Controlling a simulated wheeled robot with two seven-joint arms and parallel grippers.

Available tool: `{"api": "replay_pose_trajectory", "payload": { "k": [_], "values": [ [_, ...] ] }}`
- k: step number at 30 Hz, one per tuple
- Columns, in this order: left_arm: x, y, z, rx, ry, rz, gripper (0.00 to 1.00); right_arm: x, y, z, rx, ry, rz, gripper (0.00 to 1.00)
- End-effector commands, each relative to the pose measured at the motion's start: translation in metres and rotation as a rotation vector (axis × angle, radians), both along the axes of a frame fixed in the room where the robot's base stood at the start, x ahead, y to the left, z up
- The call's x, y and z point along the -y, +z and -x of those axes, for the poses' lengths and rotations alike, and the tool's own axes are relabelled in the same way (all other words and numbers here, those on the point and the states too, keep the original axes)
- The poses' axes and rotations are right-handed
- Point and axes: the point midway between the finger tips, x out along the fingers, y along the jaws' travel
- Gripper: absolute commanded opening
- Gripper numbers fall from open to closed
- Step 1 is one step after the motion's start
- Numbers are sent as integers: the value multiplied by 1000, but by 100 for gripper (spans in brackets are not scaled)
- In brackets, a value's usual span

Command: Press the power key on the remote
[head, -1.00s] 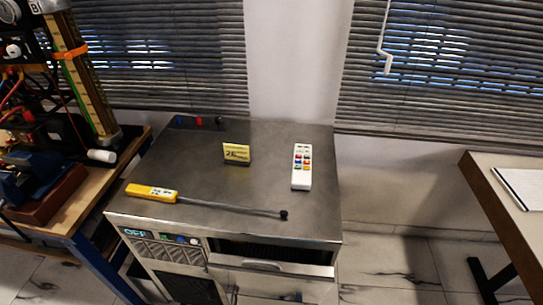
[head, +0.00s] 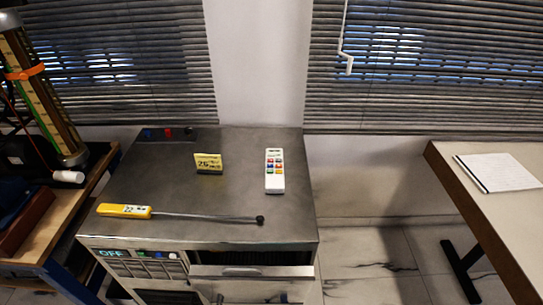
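The white remote (head: 274,171) lies on the grey metal top of the cabinet (head: 235,205), toward its right side. It has several coloured keys in rows and a plain white lower end. The labels on its keys are too small to read, so I cannot tell which is the power key. Neither of my grippers shows in the head view.
A yellow probe (head: 124,211) with a thin dark rod lies along the cabinet's front. A small yellow sign (head: 208,163) stands left of the remote. A workbench (head: 75,215) is at left, a table (head: 480,205) with a notebook (head: 498,172) at right.

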Motion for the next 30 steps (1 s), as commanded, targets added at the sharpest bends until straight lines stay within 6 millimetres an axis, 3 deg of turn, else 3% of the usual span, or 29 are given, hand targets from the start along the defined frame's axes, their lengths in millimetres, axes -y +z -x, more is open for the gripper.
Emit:
{"api": "replay_pose_trajectory", "payload": {
  "k": [2,10,30],
  "values": [
    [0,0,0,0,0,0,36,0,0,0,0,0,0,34],
    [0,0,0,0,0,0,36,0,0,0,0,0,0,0],
    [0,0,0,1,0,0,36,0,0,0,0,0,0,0]
  ]
}}
